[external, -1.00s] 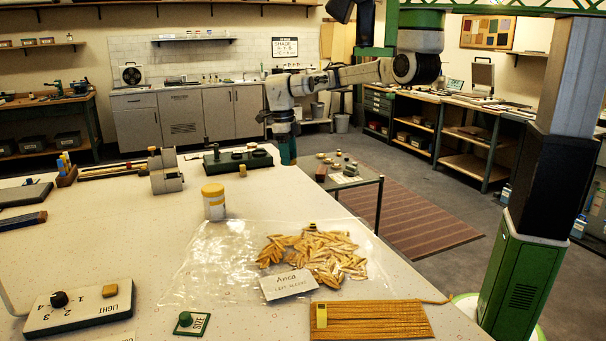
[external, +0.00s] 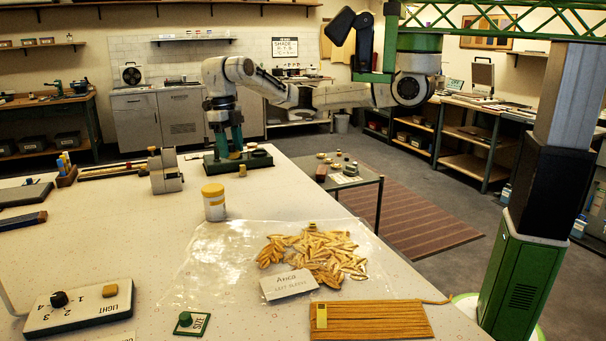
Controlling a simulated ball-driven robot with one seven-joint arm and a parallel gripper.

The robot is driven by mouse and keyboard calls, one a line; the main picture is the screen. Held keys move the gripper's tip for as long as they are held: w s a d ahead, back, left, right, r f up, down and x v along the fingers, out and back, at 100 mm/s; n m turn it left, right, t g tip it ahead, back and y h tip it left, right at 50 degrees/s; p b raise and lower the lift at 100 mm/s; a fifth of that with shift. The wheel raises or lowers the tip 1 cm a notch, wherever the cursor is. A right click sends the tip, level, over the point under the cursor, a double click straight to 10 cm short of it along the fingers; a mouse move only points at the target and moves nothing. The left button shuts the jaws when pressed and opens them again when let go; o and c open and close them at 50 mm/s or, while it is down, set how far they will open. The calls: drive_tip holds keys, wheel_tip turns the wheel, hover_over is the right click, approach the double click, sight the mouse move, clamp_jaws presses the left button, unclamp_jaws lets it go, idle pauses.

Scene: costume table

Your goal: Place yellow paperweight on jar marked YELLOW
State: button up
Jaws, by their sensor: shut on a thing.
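My gripper (external: 229,150) has teal fingers and points down over the dark green stand at the back of the white table. It is shut on a small, yellowish thing (external: 235,155) low between the fingers; this may be the yellow paperweight, but it is too small to be sure. A white jar with a yellow lid (external: 214,203) stands upright nearer the camera, apart from my gripper. Its label cannot be read, so I cannot tell if it is the jar marked YELLOW. A small yellow cylinder (external: 243,171) stands in front of the stand.
The dark green stand (external: 212,168) bears dark round pieces. A grey device (external: 165,172) stands to its left. A clear bag of yellow leaf shapes (external: 313,257) and a wound yellow cord (external: 375,320) lie in front. The table's left middle is mostly clear.

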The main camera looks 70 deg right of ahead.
drive_tip(key=p, duration=0.1)
hover_over(214, 188)
drive_tip(key=f, duration=0.6)
drive_tip(key=shift+w+d+f, duration=0.15)
drive_tip(key=shift+w+f, duration=0.1)
drive_tip(key=shift+w, duration=0.05)
drive_tip(key=shift+w+f+p, duration=0.1)
drive_tip(key=shift+f+p, duration=0.55)
drive_tip(key=shift+f, duration=1)
drive_tip(key=o, duration=1.2)
drive_tip(key=shift+f, duration=0.1)
drive_tip(key=shift+o, duration=0.2)
wheel_tip(214, 188, up, 12)
drive_tip(key=w+b, duration=0.1)
drive_tip(key=b, duration=0.1)
drive_tip(key=shift+w, duration=0.15)
drive_tip(key=shift+d, duration=0.1)
